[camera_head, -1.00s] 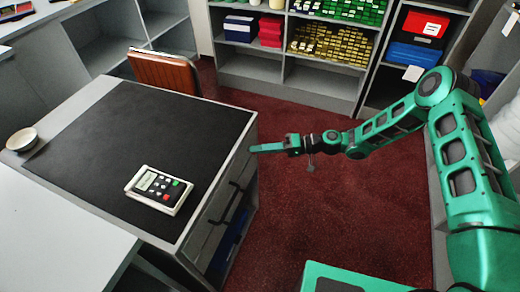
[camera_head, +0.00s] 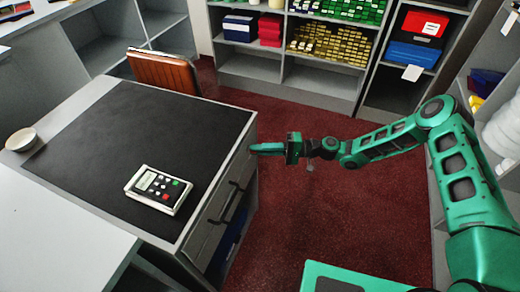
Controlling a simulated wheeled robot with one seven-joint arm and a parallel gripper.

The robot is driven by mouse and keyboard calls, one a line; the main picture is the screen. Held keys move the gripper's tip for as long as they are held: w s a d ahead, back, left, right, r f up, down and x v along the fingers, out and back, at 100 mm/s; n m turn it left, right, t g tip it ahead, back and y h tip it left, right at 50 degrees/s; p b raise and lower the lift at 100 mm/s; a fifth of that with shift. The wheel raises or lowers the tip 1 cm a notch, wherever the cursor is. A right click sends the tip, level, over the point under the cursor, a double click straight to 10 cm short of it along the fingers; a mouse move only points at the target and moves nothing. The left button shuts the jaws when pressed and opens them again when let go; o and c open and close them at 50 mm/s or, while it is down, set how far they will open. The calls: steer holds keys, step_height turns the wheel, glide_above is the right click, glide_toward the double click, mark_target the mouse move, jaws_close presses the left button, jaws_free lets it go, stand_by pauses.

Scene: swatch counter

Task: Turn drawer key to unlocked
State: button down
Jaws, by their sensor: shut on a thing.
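My gripper (camera_head: 258,149) is at the right side of the grey counter (camera_head: 252,120), at the drawer front (camera_head: 212,222) near its far end. Its green fingers reach the drawer face just below the top edge. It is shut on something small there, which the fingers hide. The drawer key and its lock cannot be made out, so the key's angle cannot be told. A dark handle (camera_head: 236,203) shows on the drawer front, nearer than my gripper.
A card terminal (camera_head: 158,190) lies on the black mat (camera_head: 150,115). A small bowl (camera_head: 22,139) stands at the left. A brown chair (camera_head: 163,72) is behind the counter. Shelves (camera_head: 285,72) line the back. Red floor (camera_head: 310,220) is clear right of the drawers.

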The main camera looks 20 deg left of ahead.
steer(key=shift+w+d+f, duration=0.1)
steer(key=shift+w+f, duration=0.1)
steer(key=shift+w, duration=0.1)
steer(key=c, duration=1.9)
jaws_free()
steer(key=shift+c, duration=0.2)
steer(key=shift+o, duration=0.2)
steer(key=shift+s, duration=0.1)
steer(key=shift+r, duration=0.1)
steer(key=v, duration=1)
steer(key=shift+d, duration=0.35)
